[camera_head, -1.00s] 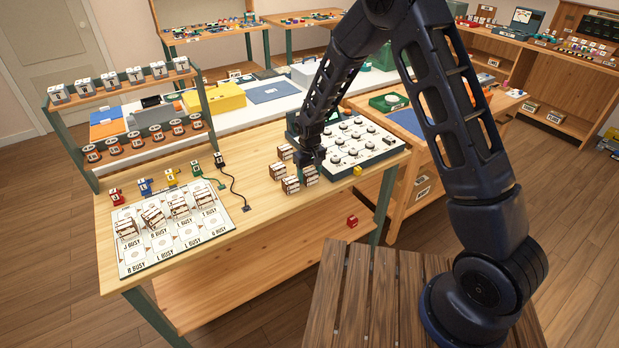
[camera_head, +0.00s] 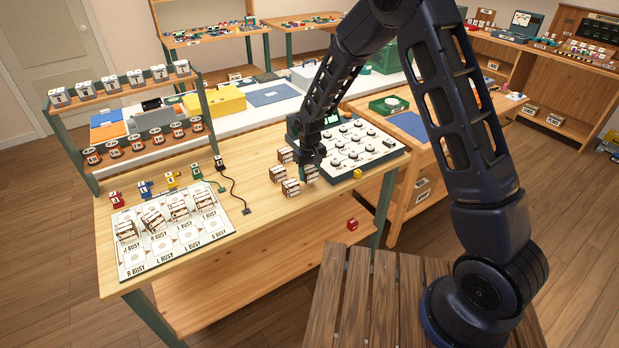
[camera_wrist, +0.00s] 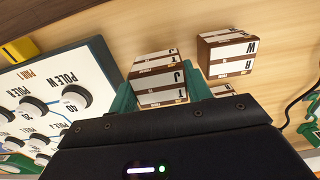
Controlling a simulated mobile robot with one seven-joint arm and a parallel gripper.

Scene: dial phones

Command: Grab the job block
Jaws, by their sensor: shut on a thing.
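My gripper (camera_head: 311,166) is at the loose block group beside the dial board. In the wrist view its green fingers (camera_wrist: 160,88) are on either side of a brown block with white label strips (camera_wrist: 158,70), lettered J and T. The gripper is shut on this block. In the head view the held block (camera_head: 312,172) is partly hidden by the gripper, and I cannot tell whether it is off the table. A similar brown block (camera_wrist: 226,52), marked W and R, stands apart to the right in the wrist view.
More brown blocks (camera_head: 291,188) stand close by on the wooden table (camera_head: 262,215). The white dial board (camera_head: 352,150) is just right of the gripper. A card board (camera_head: 170,255) with blocks lies at the left. A black cable (camera_head: 236,195) runs between. The table's front middle is clear.

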